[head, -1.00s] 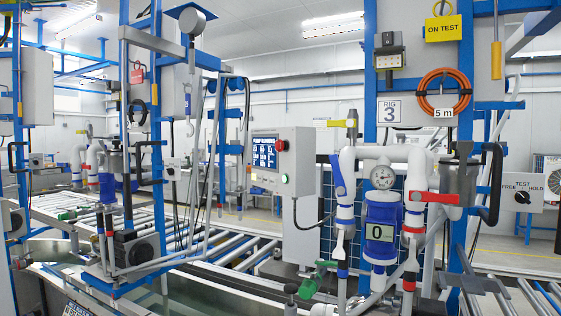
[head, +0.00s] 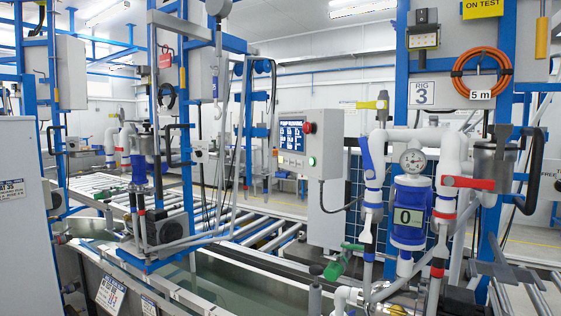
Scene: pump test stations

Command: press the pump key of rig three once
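The rig three sign (head: 422,93) hangs on a blue post right of centre. Left of and below it is a grey control box (head: 325,190) with a blue-lit screen (head: 291,134), a red button (head: 309,127) at its upper right and a small round pale key or lamp (head: 312,161) below that. The screen text is too small to read surely. The rig's blue pump body (head: 408,232) shows a counter reading 0 (head: 408,217), with a round gauge (head: 412,160) above it. Neither of my grippers is in view, and nothing touches the control box.
An open water tank (head: 215,285) with a grey rim and a roller conveyor (head: 270,232) lie in front of and left of the box. A green-handled valve (head: 342,262) and pipes stand below it. A grey cabinet (head: 22,220) is at the left edge.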

